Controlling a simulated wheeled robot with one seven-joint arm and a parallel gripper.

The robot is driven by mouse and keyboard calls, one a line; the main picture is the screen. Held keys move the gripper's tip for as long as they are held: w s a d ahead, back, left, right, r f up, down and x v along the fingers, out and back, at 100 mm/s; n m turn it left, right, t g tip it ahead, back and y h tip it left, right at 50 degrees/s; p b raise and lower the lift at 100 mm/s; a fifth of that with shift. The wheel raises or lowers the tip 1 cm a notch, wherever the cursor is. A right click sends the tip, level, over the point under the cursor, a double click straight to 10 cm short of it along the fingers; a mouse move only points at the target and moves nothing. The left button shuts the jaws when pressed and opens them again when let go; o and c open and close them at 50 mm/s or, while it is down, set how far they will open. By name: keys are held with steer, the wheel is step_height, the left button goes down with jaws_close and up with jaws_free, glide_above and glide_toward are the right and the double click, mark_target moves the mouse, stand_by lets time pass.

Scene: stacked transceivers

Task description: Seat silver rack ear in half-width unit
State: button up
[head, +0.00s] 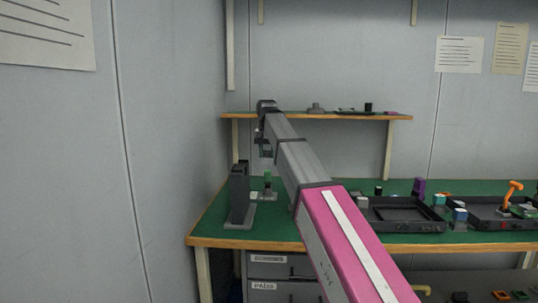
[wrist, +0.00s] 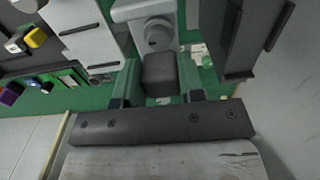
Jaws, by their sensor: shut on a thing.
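My gripper (wrist: 158,88) is shut on a dark grey block (wrist: 160,72), which sits between its two green fingers. A light grey part (wrist: 150,12) with a round feature lies just beyond the block; I cannot tell whether the two are joined or whether either is the silver rack ear. The stand also shows in the wrist view (wrist: 232,38). I cannot tell which thing is the half-width unit.
The green bench (head: 290,228) has a wooden front edge. Dark trays (head: 405,226) with small coloured parts stand on its right. An orange-handled item (head: 514,190) stands at the far right. A shelf (head: 300,116) runs behind my arm. A wall (head: 165,150) is close on the left.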

steer(key=shift+w+a+f, duration=0.1)
steer(key=shift+a, duration=2.7)
steer(key=shift+w+a+f, duration=0.1)
steer(key=shift+a, duration=2.65)
steer(key=shift+f, duration=0.8)
steer(key=o, duration=1.1)
steer(key=shift+r, duration=5.35)
